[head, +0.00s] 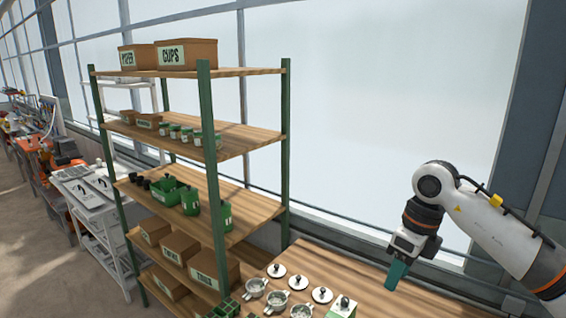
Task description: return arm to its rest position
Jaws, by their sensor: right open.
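My right gripper (396,277) shows at the lower right, at the end of my white and dark arm that comes in from the right. Its green-teal fingers point down above the wooden table (345,262). It is open and I see nothing held in it. It is apart from the metal cups (278,299) and lids (299,283), which lie to its left on the table. My left gripper is not in view.
A green-posted shelf (205,150) with wooden boards stands left of the table, holding boxes (187,54), jars (187,134) and green containers (166,193). A small green and white box (342,306) stands at the table's front. Table beneath my gripper looks clear.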

